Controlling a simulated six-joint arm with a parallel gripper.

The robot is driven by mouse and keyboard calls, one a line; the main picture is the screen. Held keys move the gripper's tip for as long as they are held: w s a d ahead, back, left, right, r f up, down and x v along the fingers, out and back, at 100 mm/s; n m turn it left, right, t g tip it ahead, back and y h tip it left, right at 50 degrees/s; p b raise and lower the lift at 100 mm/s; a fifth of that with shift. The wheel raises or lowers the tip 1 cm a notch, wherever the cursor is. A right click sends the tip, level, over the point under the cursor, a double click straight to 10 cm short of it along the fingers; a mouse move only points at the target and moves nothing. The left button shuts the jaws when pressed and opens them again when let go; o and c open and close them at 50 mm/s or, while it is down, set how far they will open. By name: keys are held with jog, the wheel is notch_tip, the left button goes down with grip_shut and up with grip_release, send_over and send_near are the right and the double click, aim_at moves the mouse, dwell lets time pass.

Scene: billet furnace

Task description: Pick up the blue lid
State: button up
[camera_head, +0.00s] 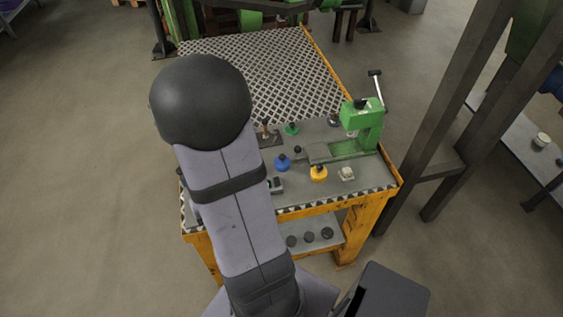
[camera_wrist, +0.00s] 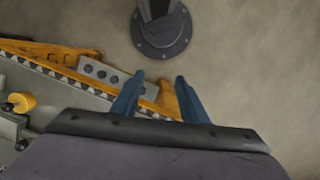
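The blue lid (camera_head: 282,161) is a small round piece with a knob, sitting on the grey table top just right of my arm in the head view. I cannot make it out in the wrist view. My gripper (camera_wrist: 158,82) shows in the wrist view with its two blue fingers apart and nothing between them. It points past the table's orange edge towards the floor, away from the lid. In the head view my arm hides the gripper.
A yellow lid (camera_head: 318,173) and a pale piece (camera_head: 347,173) sit right of the blue lid. A green lid (camera_head: 291,128) is behind it. A green press (camera_head: 362,122) stands at the right. Several dark discs (camera_head: 309,237) lie on the lower shelf.

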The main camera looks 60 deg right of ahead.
aim_at(281, 155)
jog(key=shift+n+h, duration=0.3)
jog(key=shift+h, duration=0.2)
jog(key=d+f, duration=0.1)
jog(key=d, duration=0.3)
jog(key=d+f, duration=0.1)
jog(key=d, duration=0.4)
jog(key=d+f, duration=0.2)
jog(key=d, duration=0.3)
jog(key=shift+w+d, duration=0.2)
jog(key=shift+w, duration=0.2)
jog(key=w+d+n, duration=0.1)
jog(key=d, duration=0.1)
jog(key=w+d+r+n+h, duration=0.1)
jog(key=d, duration=0.2)
jog(key=w+d+n+h, duration=0.1)
jog(key=d+n, duration=0.1)
jog(key=d, duration=0.1)
jog(key=shift+w+d+r, duration=0.15)
jog(key=shift+w+r, duration=0.05)
jog(key=shift+w, duration=0.1)
jog(key=w+d+r+n+h, duration=0.35)
jog(key=d+n, duration=0.25)
jog(key=n, duration=0.3)
jog(key=shift+y, duration=0.45)
jog(key=shift+s+p+x, duration=0.2)
jog(key=shift+p+x, duration=0.15)
jog(key=shift+x, duration=1.45)
jog(key=shift+s+p+x, duration=0.15)
jog(key=shift+p+x, duration=0.2)
jog(key=shift+x, duration=1.45)
